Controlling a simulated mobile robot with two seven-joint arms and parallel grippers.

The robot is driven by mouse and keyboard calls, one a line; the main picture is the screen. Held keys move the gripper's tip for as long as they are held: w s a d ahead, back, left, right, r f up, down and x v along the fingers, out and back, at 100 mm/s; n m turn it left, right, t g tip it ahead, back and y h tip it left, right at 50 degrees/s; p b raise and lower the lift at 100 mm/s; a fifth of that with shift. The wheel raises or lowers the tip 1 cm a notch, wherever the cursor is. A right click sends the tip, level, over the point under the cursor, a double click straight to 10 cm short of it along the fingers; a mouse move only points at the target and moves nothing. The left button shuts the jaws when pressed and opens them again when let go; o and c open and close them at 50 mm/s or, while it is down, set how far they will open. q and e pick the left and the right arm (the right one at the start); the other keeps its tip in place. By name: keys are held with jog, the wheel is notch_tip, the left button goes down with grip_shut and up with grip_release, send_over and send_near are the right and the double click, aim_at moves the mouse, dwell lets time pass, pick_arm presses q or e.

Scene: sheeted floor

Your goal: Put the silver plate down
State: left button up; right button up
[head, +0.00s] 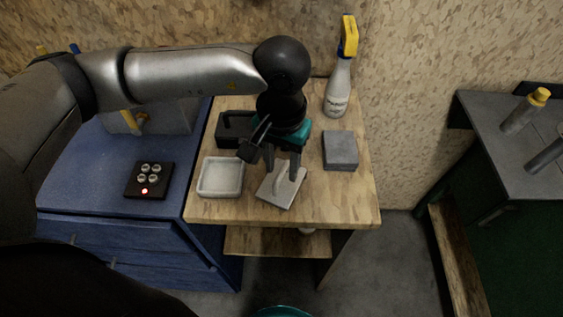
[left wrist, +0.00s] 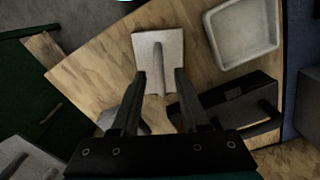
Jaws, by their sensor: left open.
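The silver plate (head: 286,197) is a pale, flat square with an upright bar handle. It appears to lie flat on the wooden table near its front edge, turned at an angle. My left gripper (head: 281,172) is just above it, pointing down, with its fingers apart. In the left wrist view the plate (left wrist: 170,45) lies beyond the open fingertips (left wrist: 160,75), with the lower end of its handle showing between them. I see nothing held in the fingers. My right gripper is not in view.
A white tray (head: 221,190) is left of the plate, a grey block (head: 340,151) right and behind. A black handled object (head: 228,128) and a spray bottle (head: 338,90) stand farther back. A blue cabinet (head: 70,190) with a knobbed box (head: 149,180) adjoins the left.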

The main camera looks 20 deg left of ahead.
aim_at(282, 171)
pick_arm(q)
jog(key=shift+r, duration=0.45)
notch_tip(282, 171, up, 11)
jog(key=p, duration=0.1)
jog(key=shift+r, duration=0.2)
dwell(0.3)
